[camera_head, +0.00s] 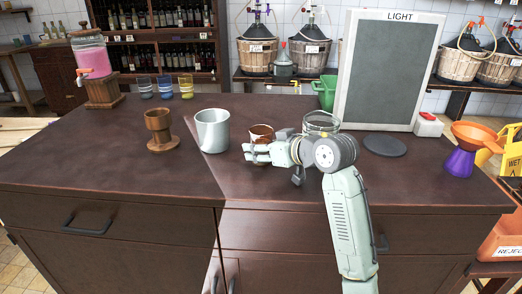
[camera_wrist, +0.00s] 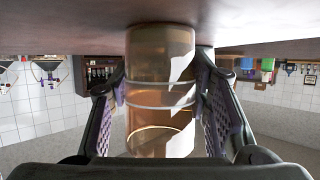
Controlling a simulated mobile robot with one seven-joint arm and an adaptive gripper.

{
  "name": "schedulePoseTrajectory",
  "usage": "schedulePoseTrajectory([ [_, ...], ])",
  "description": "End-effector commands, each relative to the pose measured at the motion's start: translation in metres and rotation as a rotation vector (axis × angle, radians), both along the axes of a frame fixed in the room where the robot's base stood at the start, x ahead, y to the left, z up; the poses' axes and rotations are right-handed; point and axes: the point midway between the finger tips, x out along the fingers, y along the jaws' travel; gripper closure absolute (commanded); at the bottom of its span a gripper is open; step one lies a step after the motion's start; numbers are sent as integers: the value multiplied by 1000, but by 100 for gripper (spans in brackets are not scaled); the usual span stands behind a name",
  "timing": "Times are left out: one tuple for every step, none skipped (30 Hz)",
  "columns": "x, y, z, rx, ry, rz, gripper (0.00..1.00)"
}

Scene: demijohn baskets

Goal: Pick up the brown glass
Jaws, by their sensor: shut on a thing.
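The brown glass (camera_head: 262,132) is upright over the dark brown counter, right of the grey metal mug. My gripper (camera_head: 257,153) reaches it from the right and is shut on it. In the wrist view, which appears upside down, the translucent brown glass (camera_wrist: 160,55) stands between the two padded fingers of my gripper (camera_wrist: 163,105), one on each side. Its base is at or very near the counter top; I cannot tell whether it touches. My fingers hide its lower part in the head view.
The grey mug (camera_head: 212,130) and a brown wooden goblet-like piece (camera_head: 160,130) stand to the left. A clear glass vessel (camera_head: 321,123) is behind my wrist. A dark round disc (camera_head: 384,146) and a framed grey panel (camera_head: 388,75) are at right. The front left counter is clear.

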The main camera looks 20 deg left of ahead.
Motion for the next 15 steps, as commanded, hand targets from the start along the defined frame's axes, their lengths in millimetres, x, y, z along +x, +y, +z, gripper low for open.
schedulePoseTrajectory([
  [0, 0, 0, 0, 0, 0, 65],
  [0, 0, 0, 0, 0, 0, 67],
  [0, 0, 0, 0, 0, 0, 70],
  [0, 0, 0, 0, 0, 0, 72],
  [0, 0, 0, 0, 0, 0, 74],
  [0, 0, 0, 0, 0, 0, 76],
  [0, 0, 0, 0, 0, 0, 78],
  [0, 0, 0, 0, 0, 0, 80],
  [0, 0, 0, 0, 0, 0, 83],
  [0, 0, 0, 0, 0, 0, 85],
  [0, 0, 0, 0, 0, 0, 87],
  [0, 0, 0, 0, 0, 0, 90],
  [0, 0, 0, 0, 0, 0, 92],
  [0, 0, 1, 1, 0, 0, 94],
  [0, 0, 1, 1, -1, -1, 96],
])
